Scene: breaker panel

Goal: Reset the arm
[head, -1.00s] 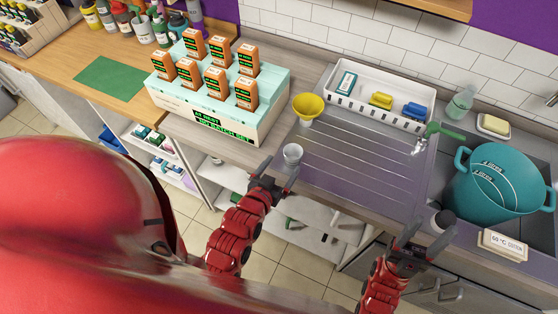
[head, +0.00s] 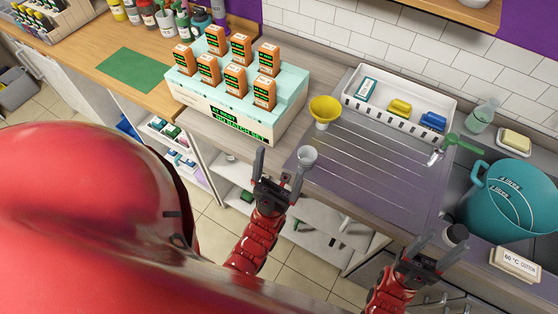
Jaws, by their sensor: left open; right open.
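My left gripper (head: 279,172) is open and empty, in front of the counter edge, just left of a small clear cup (head: 307,156). My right gripper (head: 436,247) is open, at the counter's front edge near the sink. A dark round-topped item (head: 456,234) stands close beside its right finger; I cannot tell whether they touch. Both of my red arms reach up from the bottom of the head view.
A box of orange cartons (head: 219,113) stands left of a yellow funnel (head: 324,110). A white basket (head: 399,104) sits behind the ridged drainboard (head: 374,160), which is clear. A teal bucket (head: 509,200) is in the sink, with a label block (head: 515,263) in front.

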